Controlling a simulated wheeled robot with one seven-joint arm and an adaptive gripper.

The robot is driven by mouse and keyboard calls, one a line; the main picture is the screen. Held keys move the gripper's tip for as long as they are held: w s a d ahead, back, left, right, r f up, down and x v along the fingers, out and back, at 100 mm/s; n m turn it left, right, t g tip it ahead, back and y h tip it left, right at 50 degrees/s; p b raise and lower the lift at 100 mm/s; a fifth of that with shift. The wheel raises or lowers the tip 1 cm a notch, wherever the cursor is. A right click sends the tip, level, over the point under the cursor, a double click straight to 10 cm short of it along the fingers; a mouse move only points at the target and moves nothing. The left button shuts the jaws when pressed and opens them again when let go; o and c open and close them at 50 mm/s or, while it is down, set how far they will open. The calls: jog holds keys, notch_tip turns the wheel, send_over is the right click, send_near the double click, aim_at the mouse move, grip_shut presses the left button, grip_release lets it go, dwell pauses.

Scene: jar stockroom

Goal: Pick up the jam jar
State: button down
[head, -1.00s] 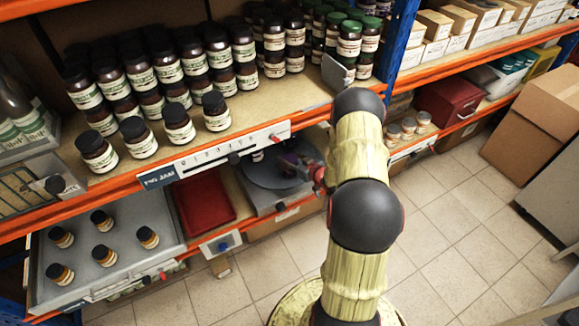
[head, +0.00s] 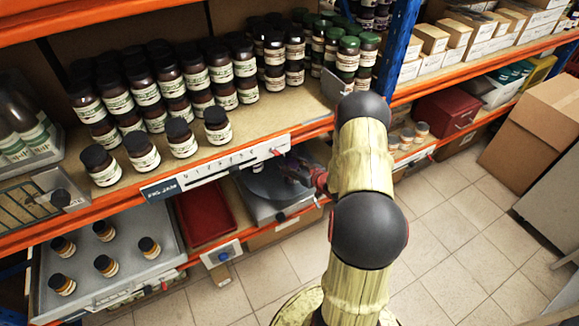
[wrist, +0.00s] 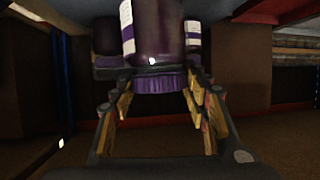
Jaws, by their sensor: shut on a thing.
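The jam jar (wrist: 156,32) fills the top middle of the wrist view, dark purple with a pale label and a ribbed purple lid (wrist: 160,82). It shows lid-down in that picture. My gripper (wrist: 161,98) has one finger on each side of the jar, shut on it at the lid end. In the head view my gripper (head: 300,170) is small and dark, over a grey round plate (head: 268,184) under the orange shelf edge; the jar in it cannot be made out clearly there.
Rows of dark jars (head: 143,150) crowd the upper shelf, with a FIG JAM rail (head: 215,165) below. A red tray (head: 205,216) and a grey tray (head: 130,274) of small jars sit lower left. More purple-labelled jars (wrist: 192,38) stand behind the held one.

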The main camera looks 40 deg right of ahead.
jog(key=s+r, duration=0.1)
jog(key=s+r+p, duration=0.1)
jog(key=r, duration=0.1)
jog(key=s+r, duration=0.1)
jog(key=shift+s+a+r+p, duration=0.1)
jog(key=shift+a+r+p, duration=0.15)
jog(key=shift+a+p, duration=0.05)
jog(key=a+p+v, duration=0.1)
jog(key=p+v, duration=0.1)
jog(key=v, duration=0.8)
jog(key=shift+a+r+p, duration=0.15)
jog(key=shift+a+p, duration=0.2)
